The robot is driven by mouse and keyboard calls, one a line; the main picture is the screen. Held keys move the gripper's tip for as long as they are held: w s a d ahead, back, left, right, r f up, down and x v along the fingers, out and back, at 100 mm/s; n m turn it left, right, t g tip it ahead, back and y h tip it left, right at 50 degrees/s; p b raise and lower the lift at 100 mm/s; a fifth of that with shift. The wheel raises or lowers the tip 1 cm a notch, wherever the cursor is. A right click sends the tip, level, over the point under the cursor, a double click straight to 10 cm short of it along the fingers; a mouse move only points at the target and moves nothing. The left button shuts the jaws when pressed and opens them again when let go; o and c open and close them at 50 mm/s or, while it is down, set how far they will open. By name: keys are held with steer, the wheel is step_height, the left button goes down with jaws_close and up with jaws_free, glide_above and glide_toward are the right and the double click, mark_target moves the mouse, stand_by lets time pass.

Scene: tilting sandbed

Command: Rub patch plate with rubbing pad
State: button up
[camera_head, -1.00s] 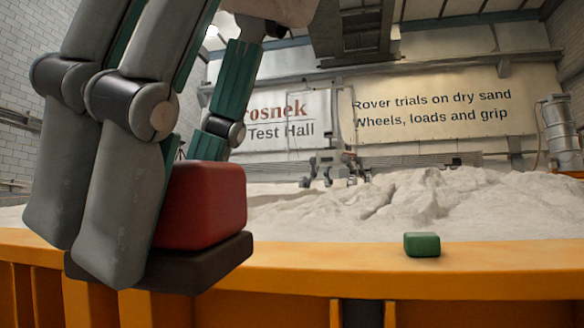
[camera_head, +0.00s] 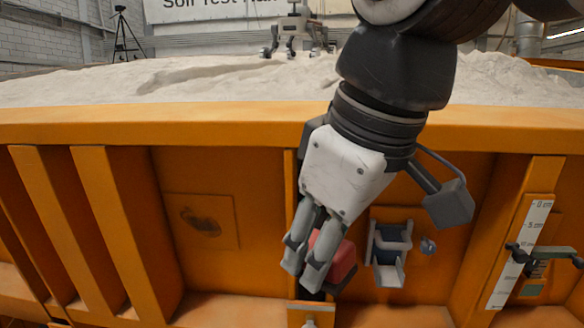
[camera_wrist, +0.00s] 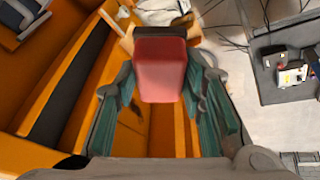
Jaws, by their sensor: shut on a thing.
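The rubbing pad (camera_head: 341,264) is a red block on a dark base. My gripper (camera_head: 312,262) is shut on it, in front of the orange sandbed wall. In the wrist view, the red pad (camera_wrist: 160,68) sits between the green-lined fingers (camera_wrist: 160,88). The fingers hide part of the pad in the head view. The patch plate (camera_head: 220,238) appears to be the square orange panel with a dark brown stain (camera_head: 203,221), left of the gripper on the wall. The pad is apart from it.
Upright ribs (camera_head: 105,225) stand left of the panel. A grey bracket (camera_head: 389,246) is on the wall right of the pad. A white scale (camera_head: 520,250) with a dark clamp is farther right. The orange rim (camera_head: 150,122) borders the pale sand (camera_head: 200,85).

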steer(key=w+d+f+m+h, duration=0.1)
steer(key=w+d+f+m, duration=0.2)
steer(key=w+d+f, duration=0.2)
steer(key=w+d+f+m+h, duration=0.2)
steer(key=w+d+f+m, duration=0.2)
steer(key=w+f, duration=0.8)
steer(key=w+d+f+m+h, duration=0.1)
steer(key=w+d+f+m, duration=0.3)
steer(key=f, duration=1.3)
steer(key=w+d, duration=0.3)
steer(key=w, duration=0.1)
steer(key=shift+w+d+h, duration=0.3)
steer(key=shift+w+d, duration=0.05)
steer(key=shift+w+r, duration=0.2)
steer(key=shift+r, duration=0.05)
